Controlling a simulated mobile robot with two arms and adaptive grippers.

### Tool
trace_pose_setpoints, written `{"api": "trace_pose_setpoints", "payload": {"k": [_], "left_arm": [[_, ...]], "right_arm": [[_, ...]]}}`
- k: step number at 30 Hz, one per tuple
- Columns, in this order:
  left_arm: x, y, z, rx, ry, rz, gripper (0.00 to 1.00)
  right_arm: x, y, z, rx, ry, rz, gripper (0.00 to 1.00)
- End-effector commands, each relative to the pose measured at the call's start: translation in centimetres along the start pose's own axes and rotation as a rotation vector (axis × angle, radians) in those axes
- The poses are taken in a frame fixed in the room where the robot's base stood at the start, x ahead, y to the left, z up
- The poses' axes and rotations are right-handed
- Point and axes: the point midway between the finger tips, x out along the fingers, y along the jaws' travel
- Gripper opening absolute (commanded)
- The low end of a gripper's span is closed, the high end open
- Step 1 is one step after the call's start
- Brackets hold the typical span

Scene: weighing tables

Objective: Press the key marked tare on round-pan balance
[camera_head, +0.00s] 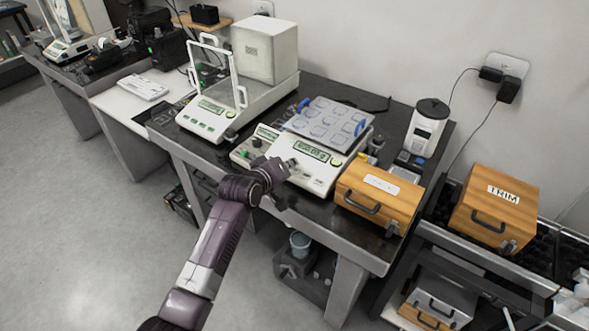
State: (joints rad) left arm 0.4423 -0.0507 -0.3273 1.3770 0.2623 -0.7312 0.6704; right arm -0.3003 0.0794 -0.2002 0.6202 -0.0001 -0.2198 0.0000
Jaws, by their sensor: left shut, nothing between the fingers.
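A white balance (318,172) with a lit green display stands at the middle front of the dark table. A bluish tray with several square cells (328,122) sits over its top, so its pan shape is hidden. A second lit display and a dark knob show on its left part. My left gripper (289,165) is shut and empty, at the front panel just left of and below the right display. It covers part of the panel, and I cannot tell whether it touches a key. The key lettering is too small to read. My right gripper is out of view.
Another balance (205,122) with an upright frame stands to the left, before a large white box (265,50). A wooden case (378,197) stands close on the right, near a white canister (427,128). A wooden case marked TRIM (495,209) is farther right.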

Motion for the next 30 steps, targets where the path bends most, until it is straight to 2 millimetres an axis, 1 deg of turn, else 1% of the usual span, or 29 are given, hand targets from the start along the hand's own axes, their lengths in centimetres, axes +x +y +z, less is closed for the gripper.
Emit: {"api": "trace_pose_setpoints", "payload": {"k": [7,15,30], "left_arm": [[0.05,-0.06,0.04,0.000,0.000,0.000,0.00],[0.58,-0.43,0.39,0.000,0.000,0.000,0.00],[0.69,-0.49,0.49,0.000,0.000,0.000,0.00]], "right_arm": [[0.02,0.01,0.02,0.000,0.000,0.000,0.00],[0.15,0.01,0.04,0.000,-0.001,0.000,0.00],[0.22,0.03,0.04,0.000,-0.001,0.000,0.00]]}}
